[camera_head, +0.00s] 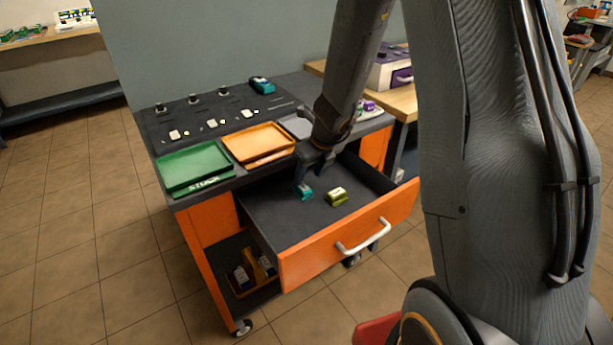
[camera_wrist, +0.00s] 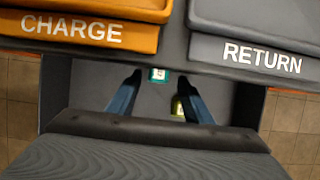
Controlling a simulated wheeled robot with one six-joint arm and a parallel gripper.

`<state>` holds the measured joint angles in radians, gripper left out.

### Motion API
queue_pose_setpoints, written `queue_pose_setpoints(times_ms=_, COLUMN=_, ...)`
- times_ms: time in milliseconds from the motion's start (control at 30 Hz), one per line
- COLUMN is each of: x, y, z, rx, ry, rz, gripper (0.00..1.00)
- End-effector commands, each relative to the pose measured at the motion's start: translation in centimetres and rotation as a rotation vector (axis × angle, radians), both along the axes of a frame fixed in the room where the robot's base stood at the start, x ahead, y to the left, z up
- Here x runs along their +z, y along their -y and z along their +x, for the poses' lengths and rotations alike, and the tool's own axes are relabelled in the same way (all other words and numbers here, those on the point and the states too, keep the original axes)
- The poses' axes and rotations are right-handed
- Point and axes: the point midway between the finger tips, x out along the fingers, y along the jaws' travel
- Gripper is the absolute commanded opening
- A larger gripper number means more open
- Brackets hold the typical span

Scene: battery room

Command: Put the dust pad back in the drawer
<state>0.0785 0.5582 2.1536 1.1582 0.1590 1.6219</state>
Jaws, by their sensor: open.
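The orange-fronted drawer (camera_head: 330,252) is pulled out from the cart, showing its dark floor. A small teal block (camera_head: 304,192) and an olive-yellow block (camera_head: 337,196) are in the drawer area; I cannot tell for sure which thing is the dust pad. My gripper (camera_head: 308,180) points down over the drawer, close to the teal block. In the wrist view my gripper (camera_wrist: 160,78) is open, with the teal block (camera_wrist: 158,74) between the fingertips in the picture. The olive block (camera_wrist: 178,106) shows beside the right finger. Contact with either cannot be seen.
On the cart top are a green tray (camera_head: 193,167), an orange CHARGE tray (camera_wrist: 80,30) and a grey RETURN tray (camera_wrist: 260,55), close to my wrist. A dark slotted panel (camera_head: 205,122) and another teal item (camera_head: 262,85) sit behind. The drawer handle (camera_head: 364,240) sticks out in front.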

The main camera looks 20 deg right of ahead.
Motion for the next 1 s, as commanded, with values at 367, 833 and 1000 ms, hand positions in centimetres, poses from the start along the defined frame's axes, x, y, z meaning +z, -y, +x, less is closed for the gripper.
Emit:
queue_pose_setpoints(times_ms=367, x=4.9, y=0.6, z=-1.9, rx=-0.001, ry=0.000, rz=0.000, gripper=0.46)
queue_pose_setpoints(times_ms=833, x=9.4, y=-2.7, z=-11.3, rx=1.175, ry=0.055, rz=-0.335, gripper=0.46)
queue_pose_setpoints(times_ms=1000, x=11.0, y=-2.8, z=-17.4, rx=1.871, ry=0.080, rz=-0.497, gripper=0.46)
